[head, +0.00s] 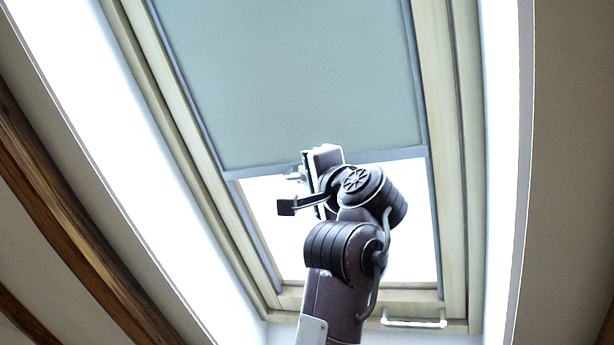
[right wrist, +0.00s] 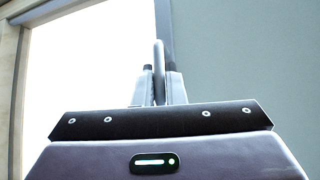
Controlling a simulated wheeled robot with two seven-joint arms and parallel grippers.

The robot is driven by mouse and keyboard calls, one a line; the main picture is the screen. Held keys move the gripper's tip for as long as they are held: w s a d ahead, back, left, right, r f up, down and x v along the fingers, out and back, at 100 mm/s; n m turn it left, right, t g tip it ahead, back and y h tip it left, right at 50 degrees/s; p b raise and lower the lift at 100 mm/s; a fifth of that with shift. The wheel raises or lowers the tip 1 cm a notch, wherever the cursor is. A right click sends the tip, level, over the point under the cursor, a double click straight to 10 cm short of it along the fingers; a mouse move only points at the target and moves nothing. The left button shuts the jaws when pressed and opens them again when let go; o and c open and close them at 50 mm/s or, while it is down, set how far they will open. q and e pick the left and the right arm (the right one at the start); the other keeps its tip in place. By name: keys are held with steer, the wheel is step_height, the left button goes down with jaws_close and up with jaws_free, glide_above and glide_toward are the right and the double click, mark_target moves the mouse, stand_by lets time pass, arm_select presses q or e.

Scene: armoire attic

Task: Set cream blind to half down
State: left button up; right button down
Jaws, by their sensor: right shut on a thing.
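The blind (head: 290,80) is a pale grey-green sheet in the sloped roof window. It covers the upper part of the pane in the head view, and bright glass shows below its bottom bar (head: 390,154). The blind also fills the right side of the right wrist view (right wrist: 245,50). My right gripper (head: 300,173) is up at the bottom bar, near its middle. In the right wrist view, its two fingers (right wrist: 158,90) are shut on a thin grey pull handle (right wrist: 159,58) at the blind's bar. My left gripper is out of view.
A pale wooden frame (head: 455,200) with grey side rails surrounds the pane. A white bar handle (head: 413,323) sits on the lower frame. Dark wooden beams (head: 60,200) cross the sloped ceiling at left. The space below the bar is open, apart from my right arm.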

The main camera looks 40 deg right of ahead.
steer(key=c, duration=1.5)
jaws_free()
steer(key=shift+s+f+b, duration=0.35)
steer(key=shift+s+b, duration=0.05)
steer(key=shift+b, duration=0.05)
steer(key=b+v, duration=0.1)
steer(key=v, duration=0.1)
steer(key=b+v, duration=0.1)
steer(key=v, duration=0.1)
steer(key=b+v, duration=0.1)
steer(key=v, duration=0.1)
steer(key=shift+s+a+r+b, duration=0.1)
steer(key=shift+s+a+b, duration=0.1)
steer(key=shift+s+b, duration=0.2)
